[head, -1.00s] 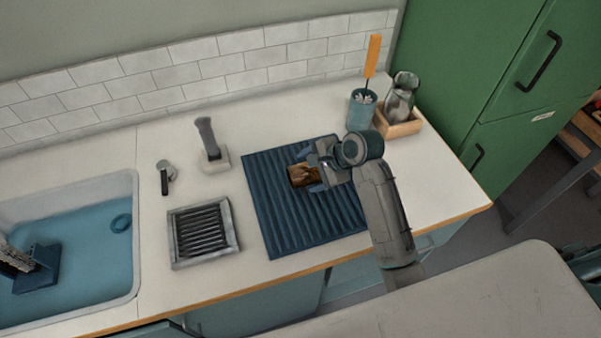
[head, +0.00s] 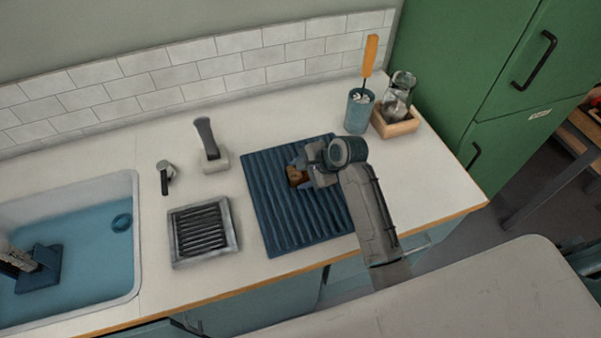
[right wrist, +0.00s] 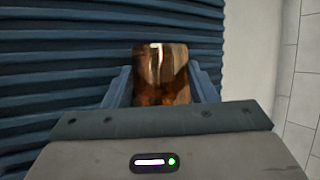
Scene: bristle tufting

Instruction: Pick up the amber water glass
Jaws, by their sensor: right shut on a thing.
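The amber water glass (head: 296,176) is over the blue ribbed mat (head: 280,233), partly covered by my right gripper (head: 300,172) in the head view. In the right wrist view the amber glass (right wrist: 160,72) sits between the two blue fingers of my right gripper (right wrist: 162,88), which are shut on it. Whether the glass touches the mat is hard to tell.
A sink (head: 75,250) with blue water is at left. A grey drain grate (head: 203,231) lies left of the mat. A soap-brush stand (head: 211,150), a blue cup with an orange-handled tool (head: 359,112) and a glass pitcher in a wooden tray (head: 397,126) stand behind.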

